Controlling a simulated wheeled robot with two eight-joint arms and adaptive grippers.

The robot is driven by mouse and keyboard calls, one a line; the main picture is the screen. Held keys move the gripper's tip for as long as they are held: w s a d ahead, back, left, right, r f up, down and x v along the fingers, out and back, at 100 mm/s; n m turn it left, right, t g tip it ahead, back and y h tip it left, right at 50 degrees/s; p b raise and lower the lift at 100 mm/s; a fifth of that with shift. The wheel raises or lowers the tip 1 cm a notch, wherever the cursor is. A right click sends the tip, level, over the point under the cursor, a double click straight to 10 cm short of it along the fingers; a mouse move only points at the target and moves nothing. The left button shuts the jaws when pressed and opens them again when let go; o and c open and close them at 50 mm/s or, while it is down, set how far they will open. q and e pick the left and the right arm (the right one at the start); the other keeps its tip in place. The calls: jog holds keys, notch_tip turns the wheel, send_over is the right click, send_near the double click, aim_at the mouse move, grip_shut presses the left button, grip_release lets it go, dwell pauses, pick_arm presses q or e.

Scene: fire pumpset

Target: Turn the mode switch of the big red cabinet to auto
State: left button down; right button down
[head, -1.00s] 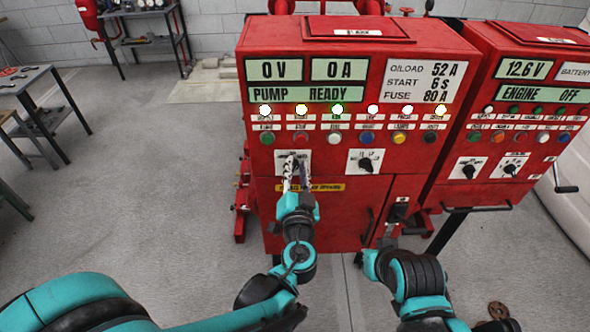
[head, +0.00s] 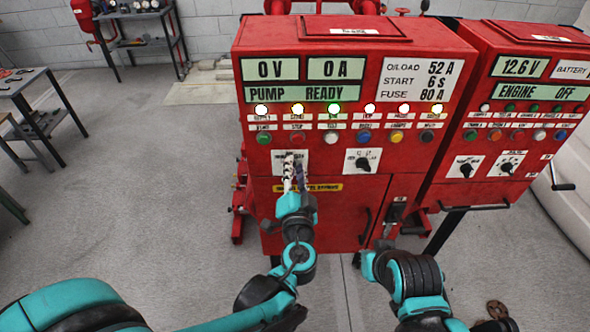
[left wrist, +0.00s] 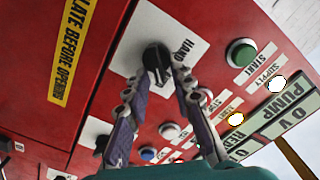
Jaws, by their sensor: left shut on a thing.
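The big red cabinet (head: 340,55) stands ahead, its upper display reading PUMP READY. The mode switch is a black knob (left wrist: 157,62) on a white plate, with HAND readable on the plate in the left wrist view. My left gripper (left wrist: 159,70) is shut on this knob, one finger on each side. In the head view, my left gripper (head: 294,170) covers most of the knob at the cabinet's lower left, in front of its plate (head: 277,163). I cannot read the knob's setting. My right gripper (head: 384,243) is low before the cabinet; its fingers are unclear.
A second black knob (head: 362,162) sits to the right on the same panel. Rows of lamps and buttons run above both knobs. A smaller red cabinet (head: 520,100) with two knobs stands at right. A table (head: 22,82) stands at left; floor between is clear.

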pick_arm(q)
jog(key=c, duration=1.6)
grip_release()
jog(key=shift+c, duration=0.2)
jog(key=shift+s, duration=0.1)
jog(key=s, duration=1.2)
jog(key=shift+w+a, duration=0.1)
jog(key=w+a+f+n+g+y, duration=0.2)
jog(key=a+f+n+g+y, duration=0.15)
jog(key=a, duration=0.55)
jog(key=s+a+f+n+g+h, duration=0.3)
jog(key=s+a+f+n+g, duration=0.2)
jog(key=a, duration=0.5)
jog(key=s+f+g, duration=0.1)
jog(key=s+g, duration=0.1)
jog(key=s, duration=0.1)
jog(key=shift+s+a+n, duration=0.25)
jog(key=shift+s+n, duration=0.1)
jog(key=shift+s, duration=0.05)
